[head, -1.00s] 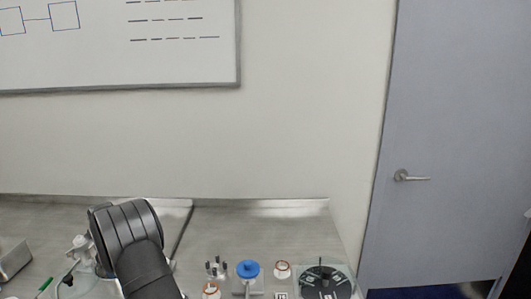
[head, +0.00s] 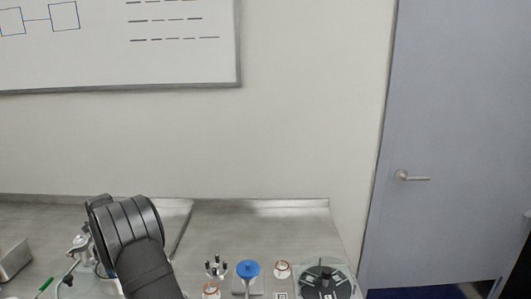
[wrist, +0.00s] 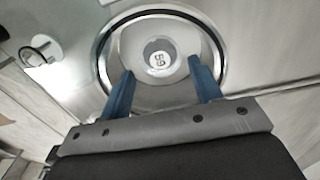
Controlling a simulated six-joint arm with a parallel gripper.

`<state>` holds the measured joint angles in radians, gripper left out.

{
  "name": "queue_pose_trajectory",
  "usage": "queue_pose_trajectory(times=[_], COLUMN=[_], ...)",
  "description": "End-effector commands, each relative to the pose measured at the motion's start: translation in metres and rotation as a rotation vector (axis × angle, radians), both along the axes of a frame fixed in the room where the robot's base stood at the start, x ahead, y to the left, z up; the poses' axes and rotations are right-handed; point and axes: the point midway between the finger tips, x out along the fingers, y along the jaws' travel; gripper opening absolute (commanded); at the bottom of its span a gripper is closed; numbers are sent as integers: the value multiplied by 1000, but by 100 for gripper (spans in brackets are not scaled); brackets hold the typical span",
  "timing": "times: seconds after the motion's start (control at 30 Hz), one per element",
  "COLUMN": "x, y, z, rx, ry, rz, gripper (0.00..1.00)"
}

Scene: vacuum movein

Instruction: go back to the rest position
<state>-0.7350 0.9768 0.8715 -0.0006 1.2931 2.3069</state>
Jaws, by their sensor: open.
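My gripper (wrist: 163,92) shows in the wrist view with its two blue fingers spread apart and nothing between them. Beyond the fingertips is a round metal-rimmed chamber (wrist: 103,45) with a pale disc-shaped inside and a small marked piece (wrist: 159,59) at its centre. I cannot tell how far the fingertips are above it. In the head view my dark arm covers the left part of the bench, and the fingers are hidden there.
On the bench (head: 255,222) stand a blue-topped item (head: 248,269), a pronged metal holder (head: 216,267), orange-rimmed white cups (head: 282,269) and a dark round carousel (head: 326,283). A metal box (head: 14,261) is at far left. The back of the bench is clear.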

Motion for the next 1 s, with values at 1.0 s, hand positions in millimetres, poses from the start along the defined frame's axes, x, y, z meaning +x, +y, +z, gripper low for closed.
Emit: queue_pose_trajectory(times=[1.0], x=[20], y=[-110], z=[77], rx=[1], ry=[0], rz=[-3], gripper=[58])
